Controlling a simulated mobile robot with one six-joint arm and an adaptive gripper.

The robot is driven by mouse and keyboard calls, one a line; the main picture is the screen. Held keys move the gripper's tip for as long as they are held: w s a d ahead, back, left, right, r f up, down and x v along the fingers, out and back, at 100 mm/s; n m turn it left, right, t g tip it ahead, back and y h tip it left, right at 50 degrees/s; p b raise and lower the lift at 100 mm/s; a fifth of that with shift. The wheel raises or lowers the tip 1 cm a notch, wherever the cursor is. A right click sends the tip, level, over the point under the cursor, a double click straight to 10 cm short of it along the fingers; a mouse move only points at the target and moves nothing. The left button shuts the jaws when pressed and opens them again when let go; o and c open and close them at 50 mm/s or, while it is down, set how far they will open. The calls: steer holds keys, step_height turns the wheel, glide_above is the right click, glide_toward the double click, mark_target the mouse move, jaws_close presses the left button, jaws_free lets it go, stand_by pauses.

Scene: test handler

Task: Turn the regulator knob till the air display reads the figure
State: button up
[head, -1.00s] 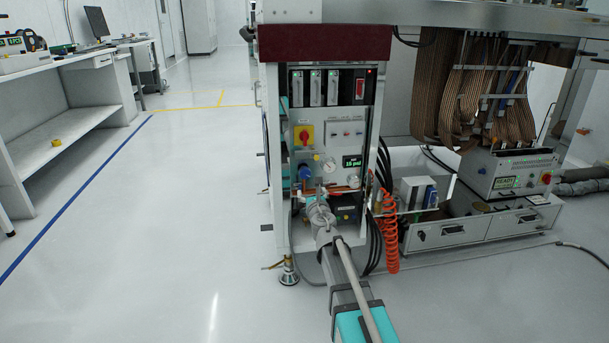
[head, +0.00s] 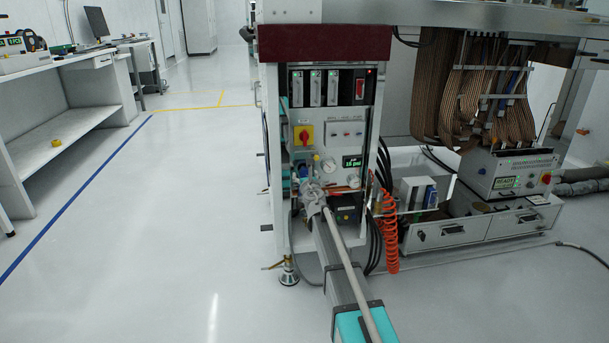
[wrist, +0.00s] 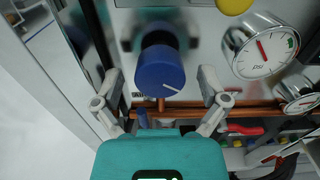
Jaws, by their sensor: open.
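The blue regulator knob (wrist: 161,72), with a white pointer line towards its lower right, stands out from the panel in the wrist view. My gripper (wrist: 160,76) is open, one finger on each side of the knob with a gap at both sides. I cannot tell how far the fingertips reach along it. The green air display (head: 352,161) is lit on the panel and seems to read 15 psi, but the digits are small. A round psi gauge (wrist: 263,47) is right of the knob.
A second gauge (wrist: 299,92) sits lower right, and a copper pipe (wrist: 258,112) runs below the knob. A red and yellow switch (head: 303,135) is above. An orange coiled hose (head: 390,232) hangs at the cabinet's right.

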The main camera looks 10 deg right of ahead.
steer(key=shift+w, duration=0.4)
